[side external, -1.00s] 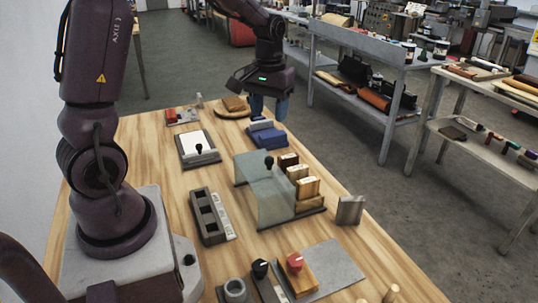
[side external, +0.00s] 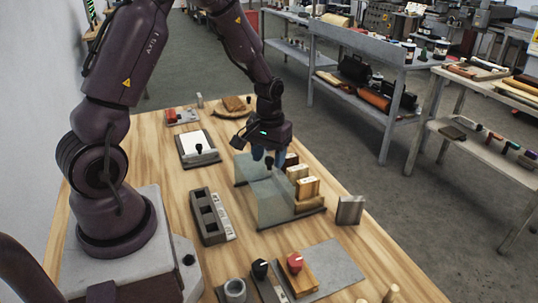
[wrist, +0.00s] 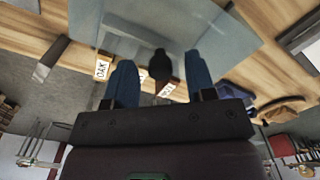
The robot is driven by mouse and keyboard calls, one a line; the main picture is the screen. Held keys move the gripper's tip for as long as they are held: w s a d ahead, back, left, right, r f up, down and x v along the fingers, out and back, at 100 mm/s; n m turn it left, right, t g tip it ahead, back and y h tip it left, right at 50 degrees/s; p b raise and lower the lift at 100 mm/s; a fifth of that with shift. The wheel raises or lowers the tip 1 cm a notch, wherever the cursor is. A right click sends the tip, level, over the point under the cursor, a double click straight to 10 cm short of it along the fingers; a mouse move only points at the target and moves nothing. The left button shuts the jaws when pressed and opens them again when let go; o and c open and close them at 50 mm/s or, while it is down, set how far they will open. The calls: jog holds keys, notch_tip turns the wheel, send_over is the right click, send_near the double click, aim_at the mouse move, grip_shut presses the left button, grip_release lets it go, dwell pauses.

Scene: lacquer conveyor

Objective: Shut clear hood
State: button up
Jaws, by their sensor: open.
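The clear hood (side external: 276,203) stands on the wooden table, with a black knob (side external: 269,164) near its far end. Several labelled wooden blocks (side external: 308,188) stand exposed along its right side. My gripper (side external: 268,155) is open, with its blue fingers pointing down at the knob. In the wrist view, the knob (wrist: 160,66) shows between the two open fingers (wrist: 160,84), with a visible gap on each side. The hood's clear panel (wrist: 190,25) fills the top middle of that view. Whether the fingers reach below the knob's top is unclear.
A dark tray with square wells (side external: 207,217) lies left of the hood. A small metal block (side external: 350,210) stands to its right. A grey mat (side external: 335,266) with a red-knobbed stamp (side external: 295,264) lies nearer. A white pad (side external: 198,144) lies behind left.

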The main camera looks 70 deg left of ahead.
grip_shut()
jog(key=w, duration=1)
jog(key=shift+w, duration=0.2)
grip_release()
jog(key=shift+r, duration=0.1)
notch_tip(320, 180, up, 13)
dwell(0.5)
